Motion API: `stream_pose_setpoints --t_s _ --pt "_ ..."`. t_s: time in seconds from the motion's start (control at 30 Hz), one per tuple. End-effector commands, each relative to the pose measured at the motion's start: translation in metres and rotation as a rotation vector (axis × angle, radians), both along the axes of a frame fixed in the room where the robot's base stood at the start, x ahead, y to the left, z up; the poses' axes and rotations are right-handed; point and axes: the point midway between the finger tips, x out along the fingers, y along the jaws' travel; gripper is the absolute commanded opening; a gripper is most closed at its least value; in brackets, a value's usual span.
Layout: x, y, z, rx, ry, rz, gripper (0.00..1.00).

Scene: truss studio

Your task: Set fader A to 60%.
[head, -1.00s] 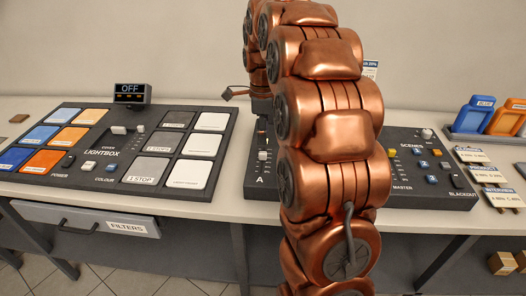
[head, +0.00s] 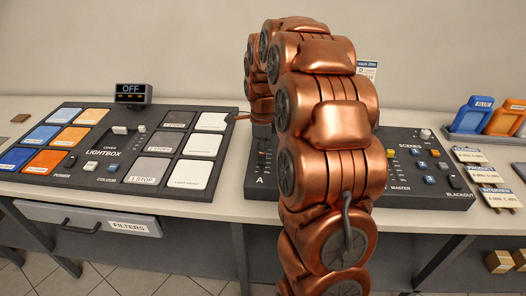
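The dark fader console (head: 254,191) stands on the bench in the middle of the head view. The letter A (head: 260,180) marks its left fader track (head: 262,158), just left of my copper arm. I cannot clearly make out the cap of fader A or read its setting. My arm arches over the console and hides its middle. My gripper is hidden behind the arm, around the back of the console near fader A. I cannot tell whether it touches the fader.
The lightbox panel (head: 104,146) lies to the left, with its OFF display (head: 131,94) behind it. The console's right part has the scene buttons and the blackout button (head: 457,182). Cards (head: 480,174) and a tray of blue and orange pieces (head: 468,136) are at far right.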

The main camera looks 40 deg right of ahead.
Motion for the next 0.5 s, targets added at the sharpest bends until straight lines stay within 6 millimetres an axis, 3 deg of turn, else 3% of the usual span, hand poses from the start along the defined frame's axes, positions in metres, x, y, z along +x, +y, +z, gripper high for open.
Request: stream_pose_setpoints --t_s 0.07,0.33,0.5 --pt "0.0 0.0 0.0 0.0 0.0 0.0 0.28" --pt "0.0 0.0 0.0001 0.0 0.0 0.0 0.0" --pt "0.0 0.0 0.0001 0.0 0.0 0.0 0.0"
